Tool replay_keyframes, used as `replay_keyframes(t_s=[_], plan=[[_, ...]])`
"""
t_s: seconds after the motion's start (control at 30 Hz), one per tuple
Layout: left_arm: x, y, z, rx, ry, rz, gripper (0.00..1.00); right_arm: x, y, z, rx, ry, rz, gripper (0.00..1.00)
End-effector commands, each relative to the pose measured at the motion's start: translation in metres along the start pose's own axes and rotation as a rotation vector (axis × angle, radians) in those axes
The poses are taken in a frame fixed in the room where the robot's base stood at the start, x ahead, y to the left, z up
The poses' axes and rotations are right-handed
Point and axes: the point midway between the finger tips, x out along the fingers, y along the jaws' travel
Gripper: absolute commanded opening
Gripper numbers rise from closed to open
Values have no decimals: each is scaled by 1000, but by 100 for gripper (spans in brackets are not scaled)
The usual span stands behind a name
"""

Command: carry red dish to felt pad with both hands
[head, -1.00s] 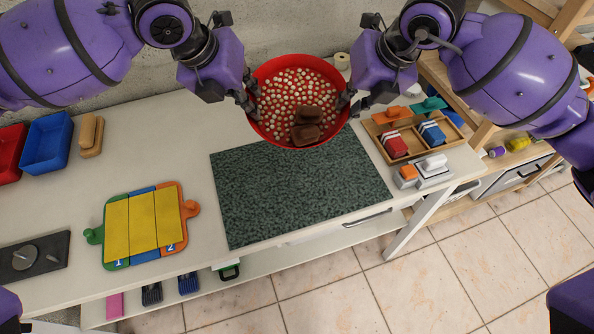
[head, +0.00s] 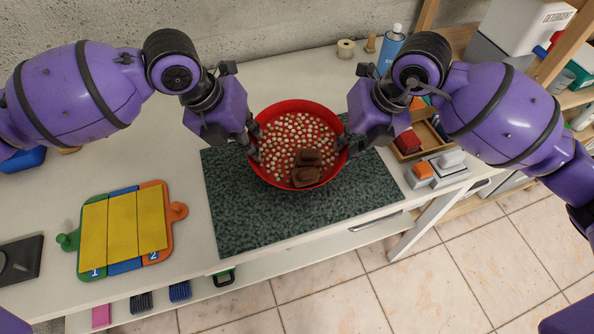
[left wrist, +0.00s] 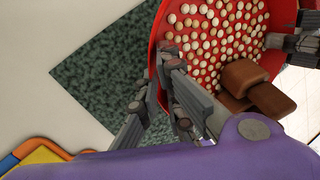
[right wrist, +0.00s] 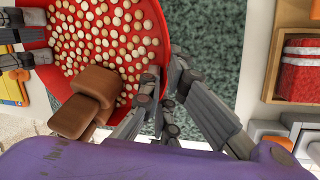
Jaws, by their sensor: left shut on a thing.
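The red dish (head: 300,106), round and filled with small pale balls and brown blocks (head: 305,178), is over the dark green speckled felt pad (head: 245,225). It looks level; the head view does not settle any gap beneath it. My left gripper (head: 254,146) is shut on the dish's left rim, one finger inside and one outside, as the left wrist view (left wrist: 160,85) shows. My right gripper (head: 346,143) is on the opposite rim, its fingers either side of it in the right wrist view (right wrist: 160,90). The dish hides the pad's middle and back.
A yellow panel board with coloured handles (head: 125,230) lies left of the pad. A wooden tray with red block (head: 407,142) and a grey block set (head: 437,170) stand right of it. A blue bottle (head: 392,45) and spool stand behind. Bare table shows left of the pad.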

Motion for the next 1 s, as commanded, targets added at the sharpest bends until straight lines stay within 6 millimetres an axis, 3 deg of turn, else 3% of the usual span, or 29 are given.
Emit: replay_keyframes(t_s=[0.03,0.17,0.2,0.3,0.67,0.83,1.0], plan=[[-1,-8,-2,9,2,-17,0,-2,7,1,-5,-5,17,0],[-1,-8,-2,9,2,-17,0,-2,7,1,-5,-6,17,0],[-1,-8,-2,9,2,-17,11,-2,7,1,-5,-5,16,7],[-1,-6,-2,8,1,-14,24,-2,6,1,-4,-5,13,20],[-3,-2,0,3,-2,-6,25,-1,2,1,-2,-3,6,23],[-23,-2,1,2,-5,-4,25,-1,2,1,-1,-3,5,23],[-60,-2,1,4,-6,-5,25,-1,2,1,-1,-3,4,23]])
